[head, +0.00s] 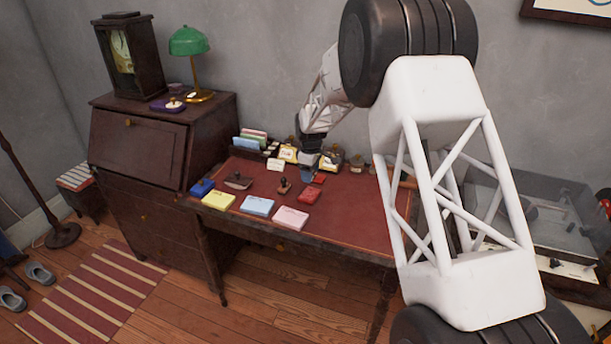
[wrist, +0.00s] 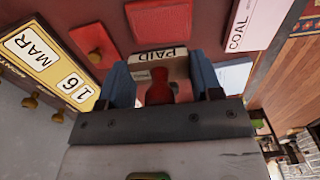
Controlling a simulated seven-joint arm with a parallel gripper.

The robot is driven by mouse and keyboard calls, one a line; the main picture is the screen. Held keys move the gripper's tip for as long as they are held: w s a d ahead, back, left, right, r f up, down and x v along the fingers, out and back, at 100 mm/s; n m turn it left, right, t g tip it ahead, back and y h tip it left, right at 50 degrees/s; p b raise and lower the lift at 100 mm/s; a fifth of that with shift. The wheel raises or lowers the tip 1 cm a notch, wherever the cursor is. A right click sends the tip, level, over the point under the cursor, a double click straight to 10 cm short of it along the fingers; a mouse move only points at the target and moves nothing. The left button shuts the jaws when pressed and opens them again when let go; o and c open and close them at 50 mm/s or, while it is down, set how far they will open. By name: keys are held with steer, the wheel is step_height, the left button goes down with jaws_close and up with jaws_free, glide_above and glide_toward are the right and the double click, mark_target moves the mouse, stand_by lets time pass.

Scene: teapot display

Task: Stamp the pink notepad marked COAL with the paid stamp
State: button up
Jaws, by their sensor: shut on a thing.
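The pink notepad (head: 290,217) lies at the front edge of the desk, right of the blue pad. In the wrist view the pink notepad (wrist: 243,24), marked COAL, is cut off at the top right. My gripper (head: 307,176) is over the back middle of the desk, behind the pink notepad and apart from it. In the wrist view my gripper (wrist: 163,82) is shut on the paid stamp (wrist: 159,80), which has a red handle and a pale PAID label. Whether the stamp's base touches the desk cannot be told; its underside is hidden.
Red ink pads (head: 308,195) lie near my gripper. Another stamp (head: 284,187) stands left of it. Yellow (head: 218,200) and blue (head: 257,206) pads lie along the front edge. A MAR 16 calendar (wrist: 46,62) and a lidded jar (head: 357,161) stand at the back.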

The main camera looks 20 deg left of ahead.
mark_target(310, 193)
steer(key=shift+f, duration=0.2)
steer(key=shift+f, duration=2.75)
steer(key=shift+f, duration=0.65)
stand_by(1.1)
steer(key=shift+r, duration=3.6)
steer(key=s+n, duration=0.2)
steer(key=s, duration=0.2)
steer(key=s+a+n, duration=0.1)
steer(key=s+n, duration=0.2)
steer(key=s, duration=0.1)
steer(key=s+n, duration=0.2)
steer(key=s, duration=0.2)
steer(key=shift+a+n, duration=0.4)
steer(key=shift+s+n, duration=0.6)
steer(key=shift+s, duration=0.25)
